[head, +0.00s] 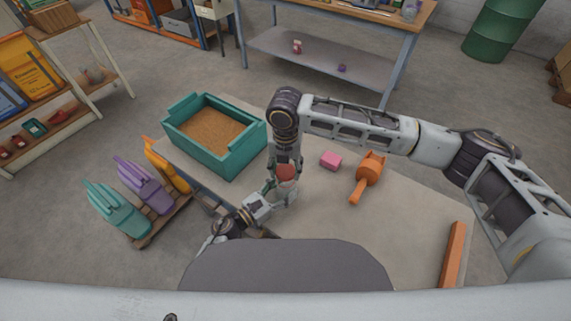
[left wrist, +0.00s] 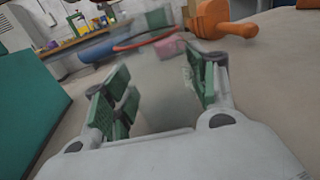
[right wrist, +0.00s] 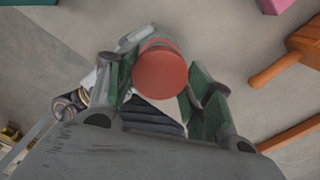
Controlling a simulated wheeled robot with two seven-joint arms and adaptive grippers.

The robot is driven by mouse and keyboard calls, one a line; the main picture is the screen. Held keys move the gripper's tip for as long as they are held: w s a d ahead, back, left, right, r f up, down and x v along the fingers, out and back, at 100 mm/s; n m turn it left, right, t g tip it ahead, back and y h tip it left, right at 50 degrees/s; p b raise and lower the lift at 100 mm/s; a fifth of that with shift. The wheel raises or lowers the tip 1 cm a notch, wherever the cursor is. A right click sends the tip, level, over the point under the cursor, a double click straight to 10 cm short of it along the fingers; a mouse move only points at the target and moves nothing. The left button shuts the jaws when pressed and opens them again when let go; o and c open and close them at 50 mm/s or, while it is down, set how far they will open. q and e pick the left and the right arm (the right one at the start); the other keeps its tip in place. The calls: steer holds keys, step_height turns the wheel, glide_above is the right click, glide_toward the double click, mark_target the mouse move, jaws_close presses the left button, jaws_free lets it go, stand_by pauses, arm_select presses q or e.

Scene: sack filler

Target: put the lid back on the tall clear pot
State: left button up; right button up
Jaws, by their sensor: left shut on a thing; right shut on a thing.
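The red lid (head: 286,171) is between the fingers of my right gripper (head: 285,166), which comes down from above. In the right wrist view the round red lid (right wrist: 160,72) sits between the green-padded fingers (right wrist: 160,82). The tall clear pot (head: 286,189) stands on the table under the lid, and my left gripper (head: 270,199) is shut around its side. In the left wrist view the see-through pot (left wrist: 165,95) fills the space between the fingers (left wrist: 158,92). The lid is over the pot's top; I cannot tell whether it touches the rim.
A teal bin (head: 234,160) of brown grain stands left of the pot. A pink block (head: 331,160) and an orange scoop (head: 367,178) lie to the right. An orange bar (head: 453,255) lies at the right edge. The table between the scoop and the bar is clear.

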mark_target(285, 186)
steer(key=shift+f, duration=0.1)
stand_by(0.6)
steer(key=shift+f, duration=0.75)
steer(key=shift+f, duration=0.55)
stand_by(0.8)
